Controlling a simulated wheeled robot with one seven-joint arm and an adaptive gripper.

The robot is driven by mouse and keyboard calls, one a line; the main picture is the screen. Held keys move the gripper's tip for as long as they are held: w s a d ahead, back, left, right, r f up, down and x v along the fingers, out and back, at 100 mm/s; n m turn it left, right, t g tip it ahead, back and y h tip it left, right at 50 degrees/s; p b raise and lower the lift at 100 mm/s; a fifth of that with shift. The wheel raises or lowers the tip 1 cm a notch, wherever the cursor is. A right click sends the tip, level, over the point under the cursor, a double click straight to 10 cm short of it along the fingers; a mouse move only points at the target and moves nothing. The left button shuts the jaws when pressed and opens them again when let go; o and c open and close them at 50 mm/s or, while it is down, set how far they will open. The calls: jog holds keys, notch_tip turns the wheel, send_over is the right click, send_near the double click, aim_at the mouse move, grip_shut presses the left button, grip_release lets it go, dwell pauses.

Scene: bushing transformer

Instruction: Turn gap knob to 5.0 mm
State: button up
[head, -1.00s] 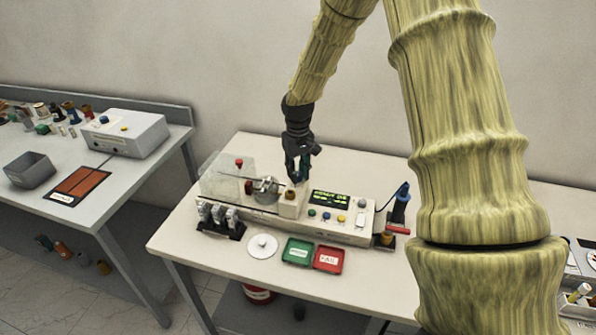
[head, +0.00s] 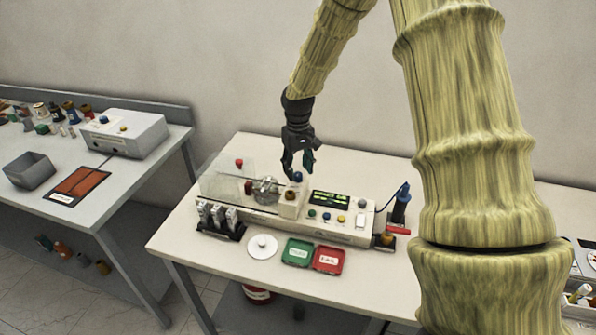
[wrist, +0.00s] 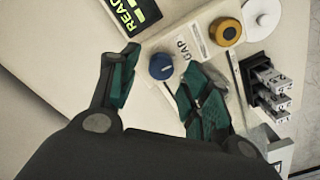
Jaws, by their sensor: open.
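The blue gap knob (wrist: 161,66) has a pale pointer line and sits by the "GAP" label (wrist: 184,47) on the cream test unit. Its exact setting is unreadable. In the head view the blue knob (head: 297,177) shows on top of the block left of the display. My gripper (head: 298,167) is open just above it, pointing down. In the wrist view my gripper (wrist: 160,90) has its teal fingers apart, with the knob in the space between and beyond them, apparently untouched.
An orange-brown knob (wrist: 226,32) sits close to the gap knob. The green display (head: 330,198) is to the right. A clear cover (head: 222,176) and metal fittings stand to the left. Green (head: 297,252) and red (head: 328,260) trays lie in front.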

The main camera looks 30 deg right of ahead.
aim_at(298, 174)
notch_tip(298, 174, up, 10)
dwell(0.5)
dwell(0.4)
